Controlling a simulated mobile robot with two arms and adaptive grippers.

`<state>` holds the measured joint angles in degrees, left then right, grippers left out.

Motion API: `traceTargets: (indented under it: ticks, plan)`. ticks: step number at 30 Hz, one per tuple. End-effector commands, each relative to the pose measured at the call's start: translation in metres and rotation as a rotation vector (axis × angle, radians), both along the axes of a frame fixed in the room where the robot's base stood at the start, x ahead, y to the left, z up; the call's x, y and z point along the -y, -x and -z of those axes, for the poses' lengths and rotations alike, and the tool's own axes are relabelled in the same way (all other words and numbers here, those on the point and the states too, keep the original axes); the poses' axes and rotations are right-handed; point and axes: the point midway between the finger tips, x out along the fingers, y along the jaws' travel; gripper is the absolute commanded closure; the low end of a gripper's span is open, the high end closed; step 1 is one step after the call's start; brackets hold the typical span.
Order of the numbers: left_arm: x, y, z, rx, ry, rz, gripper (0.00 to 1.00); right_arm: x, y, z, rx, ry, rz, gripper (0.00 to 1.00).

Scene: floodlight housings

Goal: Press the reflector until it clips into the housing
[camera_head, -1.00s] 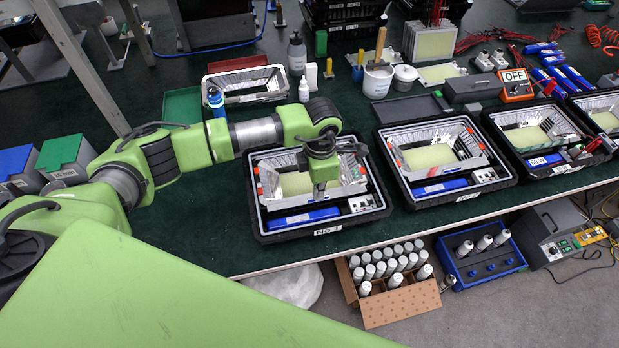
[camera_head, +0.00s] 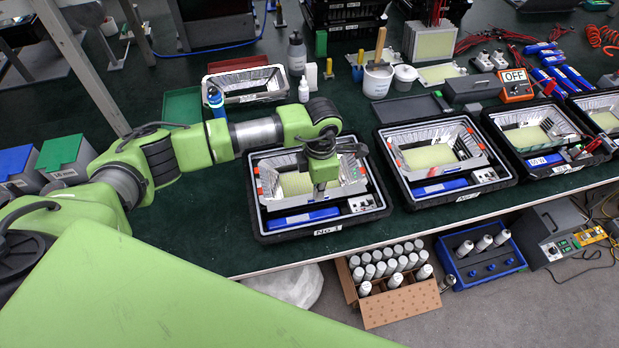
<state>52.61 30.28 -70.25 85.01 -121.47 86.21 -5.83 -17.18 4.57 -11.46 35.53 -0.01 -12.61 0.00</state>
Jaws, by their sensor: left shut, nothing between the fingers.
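The black housing labelled No 1 (camera_head: 262,236) stands on the green table in front of my left arm. The silver reflector (camera_head: 268,183) sits in it, around a pale yellow panel (camera_head: 293,184). My left gripper (camera_head: 320,188) is shut and empty, pointing down over the reflector's right part. Whether its tips touch the reflector, I cannot tell. A blue block (camera_head: 302,217) and a small white-and-grey part (camera_head: 361,204) lie at the housing's front. My right gripper is not in view.
More housings stand to the right, the nearest labelled No 2 (camera_head: 465,197). A loose reflector (camera_head: 246,84), bottles (camera_head: 297,52) and a white pot (camera_head: 377,80) stand behind. Green table (camera_head: 200,225) is clear to the left of the housing.

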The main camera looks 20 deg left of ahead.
Motion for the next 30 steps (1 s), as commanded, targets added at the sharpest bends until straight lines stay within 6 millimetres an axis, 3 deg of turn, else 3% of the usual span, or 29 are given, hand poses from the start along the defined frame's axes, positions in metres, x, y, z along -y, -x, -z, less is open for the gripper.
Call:
traceTargets:
  ticks: [8, 30]
  plan:
    - [-0.001, 0.003, -0.001, -0.007, -0.003, 0.000, 1.00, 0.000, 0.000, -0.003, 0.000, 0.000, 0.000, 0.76]
    - [0.000, 0.000, -0.063, -0.001, -0.001, 0.001, 1.00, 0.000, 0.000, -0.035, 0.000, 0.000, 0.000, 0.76]
